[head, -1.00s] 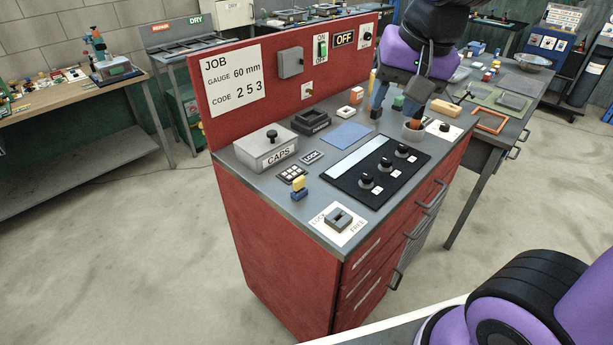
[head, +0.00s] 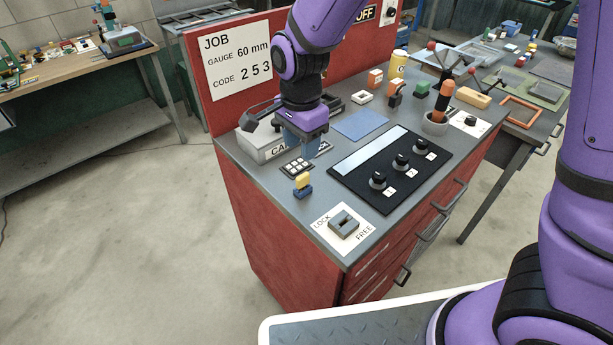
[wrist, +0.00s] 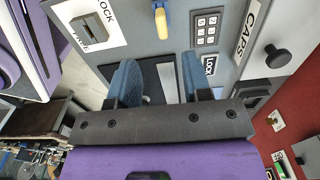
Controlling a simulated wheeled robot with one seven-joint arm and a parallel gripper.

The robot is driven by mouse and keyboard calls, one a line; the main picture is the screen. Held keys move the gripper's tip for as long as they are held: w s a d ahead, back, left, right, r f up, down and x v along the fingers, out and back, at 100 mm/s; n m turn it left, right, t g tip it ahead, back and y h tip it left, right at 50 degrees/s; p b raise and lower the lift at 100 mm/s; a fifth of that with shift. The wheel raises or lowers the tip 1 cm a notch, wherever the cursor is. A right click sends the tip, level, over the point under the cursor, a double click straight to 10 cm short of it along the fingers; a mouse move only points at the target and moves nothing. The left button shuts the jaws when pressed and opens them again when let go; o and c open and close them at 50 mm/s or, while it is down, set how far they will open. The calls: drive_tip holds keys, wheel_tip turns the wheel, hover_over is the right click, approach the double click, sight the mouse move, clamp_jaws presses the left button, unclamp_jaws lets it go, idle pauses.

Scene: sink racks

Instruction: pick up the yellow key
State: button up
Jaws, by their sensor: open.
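The yellow key (head: 302,182) stands upright on the grey bench top near the left front edge, with a dark blue lower part. In the wrist view the yellow key (wrist: 161,20) shows at the top, beyond my fingertips and roughly in line with the space between them. My gripper (head: 303,147) points down above the bench, behind the key in the head view. My gripper (wrist: 160,72) has its two blue fingers apart with nothing held between them. Its fingertips are not touching the key.
A keypad (head: 296,167) lies just behind the key. The grey CAPS box (head: 262,148) stands left of my gripper. A LOCK/FREE switch (head: 343,222) sits nearer the front. A black panel with knobs (head: 392,170) lies to the right. The red backboard (head: 222,112) rises behind.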

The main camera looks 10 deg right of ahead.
sight(303, 175)
drive_tip(key=f, duration=1)
drive_tip(key=shift+w+d+f, duration=0.1)
drive_tip(key=shift+w+f, duration=0.05)
drive_tip(key=shift+w, duration=0.05)
clamp_jaws()
